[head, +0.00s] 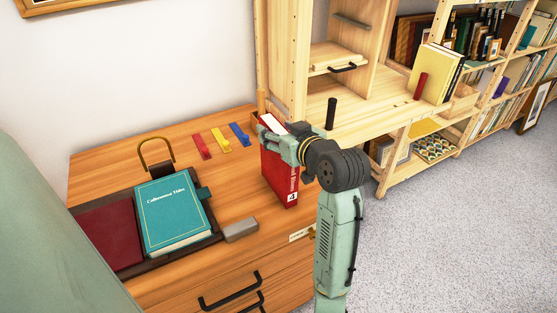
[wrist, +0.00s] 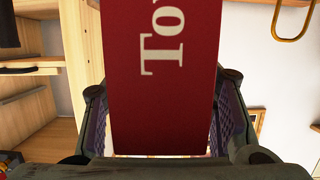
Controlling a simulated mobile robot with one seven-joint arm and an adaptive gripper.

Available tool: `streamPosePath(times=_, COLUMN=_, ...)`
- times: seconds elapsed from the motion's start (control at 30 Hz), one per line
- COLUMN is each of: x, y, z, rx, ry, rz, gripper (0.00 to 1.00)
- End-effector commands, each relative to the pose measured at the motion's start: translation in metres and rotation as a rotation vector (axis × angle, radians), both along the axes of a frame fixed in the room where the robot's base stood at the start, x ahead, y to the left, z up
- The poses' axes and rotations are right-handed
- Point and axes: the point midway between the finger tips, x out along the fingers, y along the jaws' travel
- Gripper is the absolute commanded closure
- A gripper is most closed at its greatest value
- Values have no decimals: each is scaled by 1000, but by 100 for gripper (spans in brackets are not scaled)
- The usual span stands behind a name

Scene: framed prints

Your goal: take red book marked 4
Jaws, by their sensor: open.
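The red book marked 4 (head: 281,178) stands upright on the wooden cabinet top in the head view, its spine with a white "4" label facing the camera. My gripper (head: 276,137) is at the upper part of the book. In the wrist view the red spine (wrist: 160,85) with white lettering fills the middle, and the open fingers of my gripper (wrist: 160,125) lie on either side of it. A thin gap shows beside the book at the fingers. Part of the book's top is hidden by my gripper in the head view.
A teal book (head: 173,213) lies on a dark tray (head: 217,236) at left, beside a dark red panel (head: 108,235). Red, yellow and blue hooks (head: 221,140) lie behind. A grey block (head: 240,229) lies near the front. A wooden shelf unit (head: 285,60) stands close behind my gripper.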

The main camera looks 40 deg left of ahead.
Motion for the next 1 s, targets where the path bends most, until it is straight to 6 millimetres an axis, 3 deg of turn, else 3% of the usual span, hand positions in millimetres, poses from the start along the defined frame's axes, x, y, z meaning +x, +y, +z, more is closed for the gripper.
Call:
streamPosePath(times=0.8, x=0, y=0, z=0, rx=0, ry=0, rz=0, gripper=99)
streamPosePath(times=1.0, x=0, y=-1, z=0, rx=0, ry=0, rz=0, gripper=100)
